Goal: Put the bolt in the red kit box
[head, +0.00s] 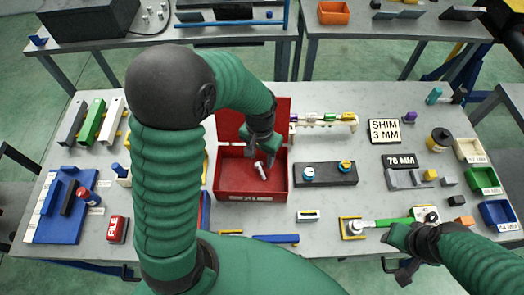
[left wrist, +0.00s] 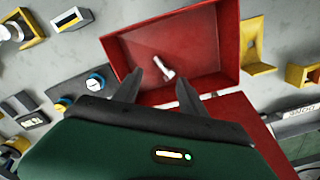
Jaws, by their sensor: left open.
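The red kit box (head: 228,183) stands open in the middle of the table, its lid (head: 283,110) raised at the back. It also shows in the left wrist view (left wrist: 215,72). The silver bolt (head: 261,171) is within the box's walls, tilted and clear of my fingers; in the left wrist view the bolt (left wrist: 163,69) shows beyond the fingertips. I cannot tell whether it touches the floor. My left gripper (head: 262,157) is open above the box, fingers pointing down into it. My right gripper (head: 398,240) is at the front right, beside a green-handled tool (head: 385,222); its jaws are unclear.
Right of the box is a dark block with blue and yellow knobs (head: 325,174). Behind it is a cream rack (head: 325,122). Small bins (head: 484,180) line the right edge. Blue fixtures (head: 62,210) stand at the left.

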